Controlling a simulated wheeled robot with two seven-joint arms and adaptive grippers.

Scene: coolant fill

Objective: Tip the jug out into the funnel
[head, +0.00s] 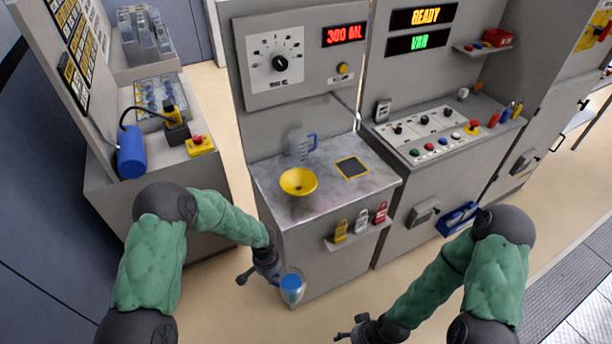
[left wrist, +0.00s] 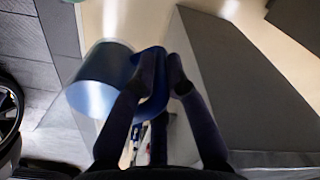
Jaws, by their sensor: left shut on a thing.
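My left gripper (head: 276,278) is shut on the blue handle of a clear jug (head: 292,288) with blue liquid in it. The jug hangs about upright in front of the cabinet, below the counter top. In the left wrist view both fingers close on the handle (left wrist: 153,82), and the blue jug body (left wrist: 98,92) is left of them. The yellow funnel (head: 298,182) sits on the counter, above and apart from the jug. My right gripper (head: 352,327) is low at the bottom middle, away from these things; its fingers are too small to judge.
A second clear jug shape with a blue handle (head: 301,146) shows behind the funnel. A dark square pad (head: 352,168) lies right of it.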

